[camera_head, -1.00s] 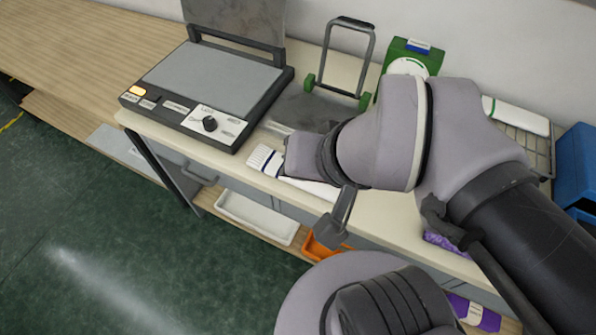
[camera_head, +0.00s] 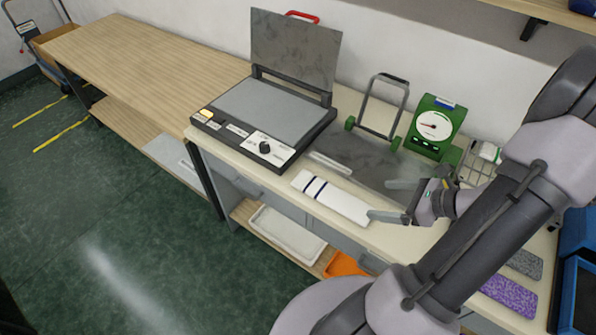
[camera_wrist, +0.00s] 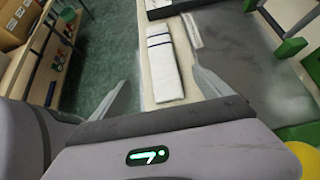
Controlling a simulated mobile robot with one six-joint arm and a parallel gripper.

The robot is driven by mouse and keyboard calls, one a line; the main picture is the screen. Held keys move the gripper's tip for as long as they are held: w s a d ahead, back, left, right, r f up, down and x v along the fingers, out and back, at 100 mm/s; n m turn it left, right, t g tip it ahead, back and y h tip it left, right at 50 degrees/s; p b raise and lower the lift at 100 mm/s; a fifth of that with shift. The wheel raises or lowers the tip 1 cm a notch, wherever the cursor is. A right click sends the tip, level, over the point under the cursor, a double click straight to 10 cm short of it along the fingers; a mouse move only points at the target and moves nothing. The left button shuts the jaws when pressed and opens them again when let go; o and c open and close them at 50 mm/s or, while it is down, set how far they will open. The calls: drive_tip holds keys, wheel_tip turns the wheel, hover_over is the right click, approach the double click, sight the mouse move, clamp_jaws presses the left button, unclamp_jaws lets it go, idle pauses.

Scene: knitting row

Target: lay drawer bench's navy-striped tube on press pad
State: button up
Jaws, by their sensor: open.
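The white navy-striped tube (camera_head: 330,198) lies flat near the front edge of the drawer bench (camera_head: 230,158), its dark bands at the left end. It also shows in the wrist view (camera_wrist: 165,72), lying lengthwise ahead of my gripper. The press stands to its left at the back, its lid (camera_head: 293,52) raised and its grey press pad (camera_head: 265,110) bare. My gripper (camera_head: 382,200) is open and empty by the tube's right end; its fingers (camera_wrist: 160,92) show spread in the wrist view. I cannot tell whether a finger touches the tube.
Purple (camera_head: 508,296) and grey (camera_head: 524,263) pieces lie at right, near a blue bin (camera_head: 574,290). A white tray (camera_head: 287,236) sits below.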

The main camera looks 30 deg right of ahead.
sight(334, 196)
drive_tip(key=b+x, duration=0.6)
drive_tip(key=x, duration=1.1)
drive_tip(key=shift+w+d+f+b, duration=0.1)
drive_tip(key=shift+d+b, duration=0.05)
drive_tip(key=shift+b, duration=0.15)
drive_tip(key=c, duration=1.4)
